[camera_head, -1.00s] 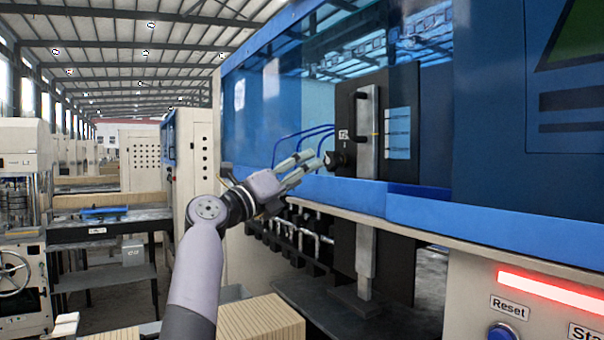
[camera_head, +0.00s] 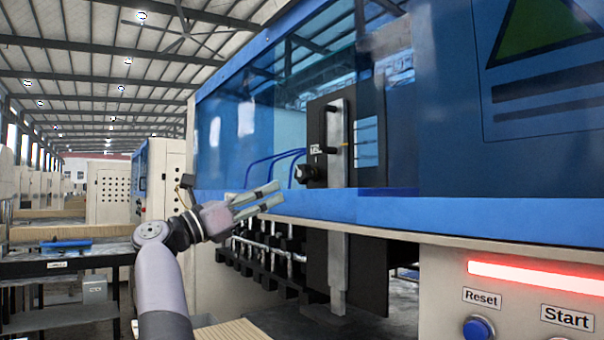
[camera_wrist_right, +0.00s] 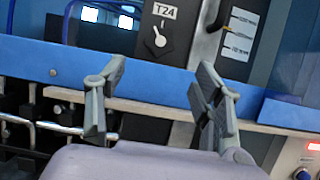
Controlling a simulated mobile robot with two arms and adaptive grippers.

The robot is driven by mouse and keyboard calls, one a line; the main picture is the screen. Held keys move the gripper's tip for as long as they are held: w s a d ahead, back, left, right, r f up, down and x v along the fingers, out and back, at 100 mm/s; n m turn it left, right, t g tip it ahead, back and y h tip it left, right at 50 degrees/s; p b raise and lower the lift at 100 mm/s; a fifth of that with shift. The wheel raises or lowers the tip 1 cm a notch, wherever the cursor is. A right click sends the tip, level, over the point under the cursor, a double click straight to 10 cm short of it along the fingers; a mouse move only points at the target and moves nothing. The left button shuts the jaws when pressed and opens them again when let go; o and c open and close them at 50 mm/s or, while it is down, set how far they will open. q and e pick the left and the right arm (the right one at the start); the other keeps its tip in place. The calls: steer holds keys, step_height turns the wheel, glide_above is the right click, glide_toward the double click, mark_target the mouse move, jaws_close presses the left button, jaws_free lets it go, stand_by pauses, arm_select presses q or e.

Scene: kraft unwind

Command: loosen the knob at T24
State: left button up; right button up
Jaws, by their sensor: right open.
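The black knob (camera_head: 304,174) sticks out from a dark upright panel, below and left of a small white-marked label (camera_head: 316,149). In the right wrist view the label reads T24 (camera_wrist_right: 164,11), with a white pointer-like mark (camera_wrist_right: 159,38) under it. My right gripper (camera_head: 280,194) is open and empty, below and left of the knob and apart from it in the head view. In the right wrist view its two fingers (camera_wrist_right: 155,85) are spread wide below the T24 label. My left gripper is not in view.
A metal bar (camera_head: 337,135) runs up the panel beside the knob. A blue ledge (camera_head: 400,208) crosses below, with blue transparent guarding (camera_head: 228,130) around. Blue hoses (camera_head: 272,162) are left of the knob. A Reset button (camera_head: 478,327) and red light strip (camera_head: 530,277) are lower right.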

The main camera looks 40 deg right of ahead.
mark_target(300, 177)
steer(key=p+x, duration=0.3)
steer(key=x, duration=0.7)
steer(key=shift+d+r+p, duration=0.15)
steer(key=shift+r+p, duration=0.05)
steer(key=shift+p, duration=0.15)
steer(key=shift+d+r, duration=0.15)
steer(key=shift+d, duration=0.55)
